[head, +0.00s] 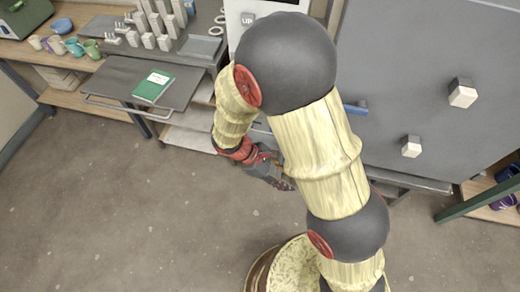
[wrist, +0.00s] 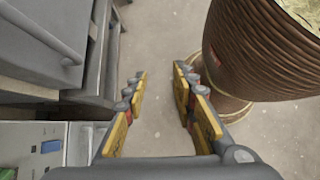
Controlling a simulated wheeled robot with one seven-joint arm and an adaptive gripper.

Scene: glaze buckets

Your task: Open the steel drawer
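A grey steel unit (head: 125,77) stands at the left in the head view, with a bar handle (head: 115,107) along its front. A bar handle (wrist: 45,38) on grey steel also shows at the upper left of the wrist view. How far any drawer is open I cannot tell. My gripper (head: 284,182) is to the right of the handle and apart from it, partly hidden by my arm in the head view. In the wrist view my gripper (wrist: 160,75) has its fingers apart, with only bare floor between them.
A green book (head: 153,86) lies on the steel unit. Cups (head: 62,42) and white blocks (head: 150,25) stand on surfaces behind. A large grey panel (head: 420,60) with white knobs is at the right. The floor (head: 110,200) in front is clear.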

